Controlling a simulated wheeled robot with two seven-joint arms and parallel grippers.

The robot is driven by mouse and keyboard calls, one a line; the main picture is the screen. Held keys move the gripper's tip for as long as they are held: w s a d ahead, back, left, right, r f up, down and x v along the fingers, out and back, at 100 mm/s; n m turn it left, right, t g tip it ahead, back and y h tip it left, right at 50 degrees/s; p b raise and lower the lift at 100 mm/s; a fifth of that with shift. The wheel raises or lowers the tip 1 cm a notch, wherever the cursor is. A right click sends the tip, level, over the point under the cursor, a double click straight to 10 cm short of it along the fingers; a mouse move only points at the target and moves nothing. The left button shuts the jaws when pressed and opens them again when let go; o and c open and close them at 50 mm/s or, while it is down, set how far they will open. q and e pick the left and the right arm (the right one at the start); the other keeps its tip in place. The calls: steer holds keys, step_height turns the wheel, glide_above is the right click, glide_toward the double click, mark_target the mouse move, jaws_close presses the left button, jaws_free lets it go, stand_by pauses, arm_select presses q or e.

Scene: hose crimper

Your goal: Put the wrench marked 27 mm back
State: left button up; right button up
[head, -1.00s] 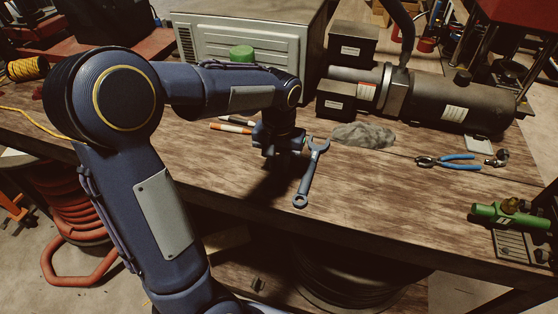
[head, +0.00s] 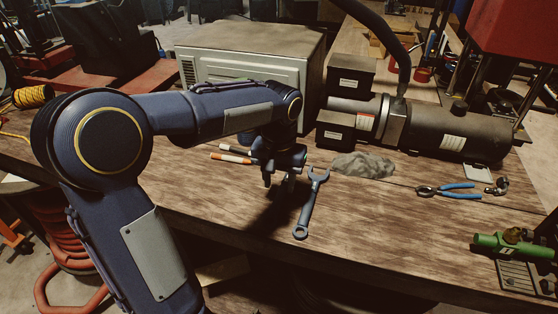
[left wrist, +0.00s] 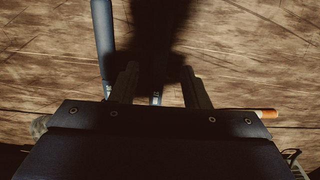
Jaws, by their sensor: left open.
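A blue-grey wrench (head: 309,208) lies flat on the wooden bench, its open jaw toward the back and its ring end toward the front edge. No size mark is readable on it. My left gripper (head: 279,183) is open and empty, pointing down just left of the wrench's open jaw and apart from it. My right gripper is out of view.
A grey rag (head: 362,165) lies right of the wrench. Blue-handled pliers (head: 455,190) and a green tool (head: 505,245) lie farther right. An orange-and-white marker (head: 232,157) lies behind my gripper. A dark crimping machine (head: 450,125) and a pale metal box (head: 255,65) stand behind.

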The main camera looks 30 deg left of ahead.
arm_select(q)
step_height(320, 180, up, 7)
steer(key=s+d+f+t+h, duration=0.2)
steer(key=s+d+f, duration=0.1)
steer(key=s, duration=0.6)
steer(key=s+d+f+m+t+h, duration=0.1)
steer(key=s+d+f+t, duration=0.2)
steer(key=s, duration=0.6)
steer(key=shift+s+d+f+h, duration=0.25)
steer(key=shift+s+f+h, duration=0.05)
steer(key=shift+f+h, duration=0.1)
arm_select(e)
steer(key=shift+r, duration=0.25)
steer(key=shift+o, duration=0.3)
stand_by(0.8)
